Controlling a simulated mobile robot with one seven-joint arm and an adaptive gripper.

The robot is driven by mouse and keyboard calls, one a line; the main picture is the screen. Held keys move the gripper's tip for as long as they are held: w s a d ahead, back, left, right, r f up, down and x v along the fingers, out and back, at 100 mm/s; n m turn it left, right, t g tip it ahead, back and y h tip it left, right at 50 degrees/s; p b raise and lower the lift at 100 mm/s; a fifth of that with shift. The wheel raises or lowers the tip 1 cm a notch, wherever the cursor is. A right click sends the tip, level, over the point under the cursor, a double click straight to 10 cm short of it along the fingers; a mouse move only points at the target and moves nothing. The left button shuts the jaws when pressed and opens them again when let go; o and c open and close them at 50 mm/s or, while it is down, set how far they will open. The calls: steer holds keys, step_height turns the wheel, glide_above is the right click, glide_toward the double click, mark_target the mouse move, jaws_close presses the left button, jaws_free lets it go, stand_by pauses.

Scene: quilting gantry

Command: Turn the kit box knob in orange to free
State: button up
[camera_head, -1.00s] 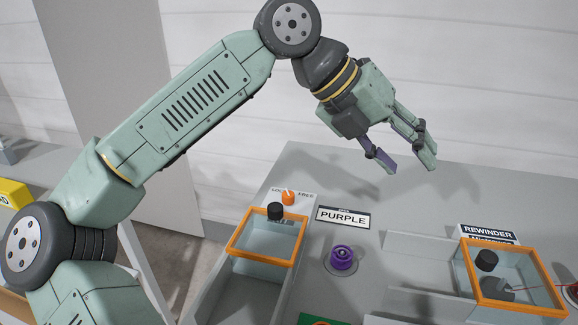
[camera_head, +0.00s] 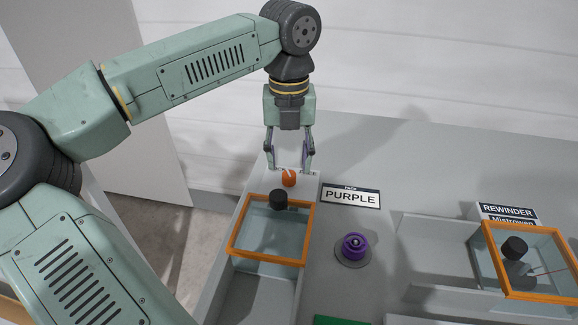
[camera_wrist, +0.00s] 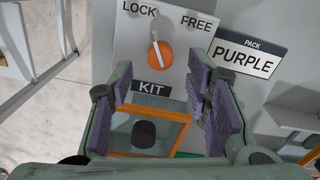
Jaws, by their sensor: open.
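The orange kit box knob (camera_wrist: 158,54) sits on a white plate (camera_wrist: 183,22) marked LOCK at left, FREE at right and KIT below. Its pale pointer tilts up and slightly left, toward LOCK. In the head view the knob (camera_head: 289,178) is just below my gripper (camera_head: 290,168). My gripper points down, open and empty, its fingers on either side of the knob in that view. In the wrist view the purple-padded fingers (camera_wrist: 165,92) are apart, with the knob beyond them. I see no contact with it.
The kit box (camera_head: 233,240), orange-rimmed and clear with a black knob (camera_head: 278,199), stands just in front. A PURPLE sign (camera_head: 350,197) is to the right, with a purple spool (camera_head: 353,247) below it. Another orange-rimmed box (camera_head: 540,297) stands far right.

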mark_target(289, 174)
steer(key=shift+f, duration=1.85)
steer(key=shift+c, duration=0.5)
jaws_close()
